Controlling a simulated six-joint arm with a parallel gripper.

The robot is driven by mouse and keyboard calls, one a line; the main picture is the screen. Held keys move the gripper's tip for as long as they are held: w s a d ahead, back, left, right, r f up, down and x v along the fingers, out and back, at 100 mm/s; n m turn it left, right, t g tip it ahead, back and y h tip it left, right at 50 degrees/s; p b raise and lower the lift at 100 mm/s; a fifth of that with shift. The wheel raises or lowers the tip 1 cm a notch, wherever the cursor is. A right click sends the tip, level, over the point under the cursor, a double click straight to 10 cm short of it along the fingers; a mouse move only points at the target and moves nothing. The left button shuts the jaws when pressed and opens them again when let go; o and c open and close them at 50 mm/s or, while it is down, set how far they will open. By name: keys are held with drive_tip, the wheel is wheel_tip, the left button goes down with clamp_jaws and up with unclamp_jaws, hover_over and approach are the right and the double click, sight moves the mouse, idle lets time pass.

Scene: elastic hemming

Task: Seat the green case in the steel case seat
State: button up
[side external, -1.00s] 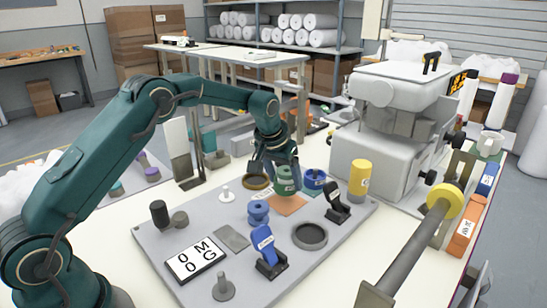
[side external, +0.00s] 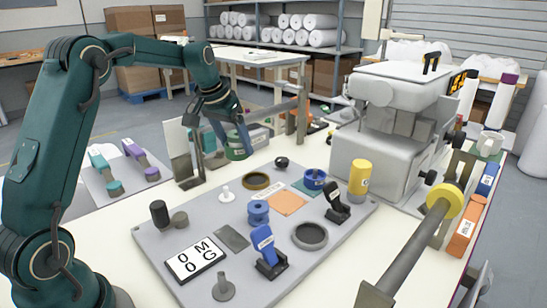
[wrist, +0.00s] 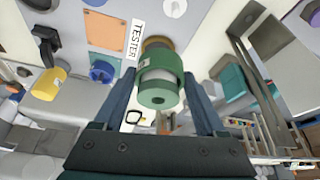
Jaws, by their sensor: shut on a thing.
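The green case (side external: 237,149) is a short cylinder. My gripper (side external: 234,138) is shut on it, beyond the back edge of the grey board, apparently raised. A grey ring (side external: 310,236), which looks like the steel case seat, lies empty at the board's front right, well away from my gripper. A brass-coloured ring (side external: 256,181) lies on the board nearer to my gripper; it shows partly behind the case in the wrist view (wrist: 157,43).
An upright metal plate (side external: 182,160) stands left of my gripper.

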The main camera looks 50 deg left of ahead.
drive_tip(key=o, duration=0.8)
drive_tip(key=c, duration=0.6)
drive_tip(key=shift+o, duration=0.2)
drive_tip(key=shift+w, duration=0.15)
drive_tip(key=d+f+m+h, duration=0.2)
drive_tip(key=d+m, duration=0.4)
drive_tip(key=d, duration=1.5)
drive_tip(key=shift+w+d+f+m+h, duration=0.2)
drive_tip(key=shift+d+f+m+h, duration=0.15)
drive_tip(key=shift+f+m+h, duration=0.1)
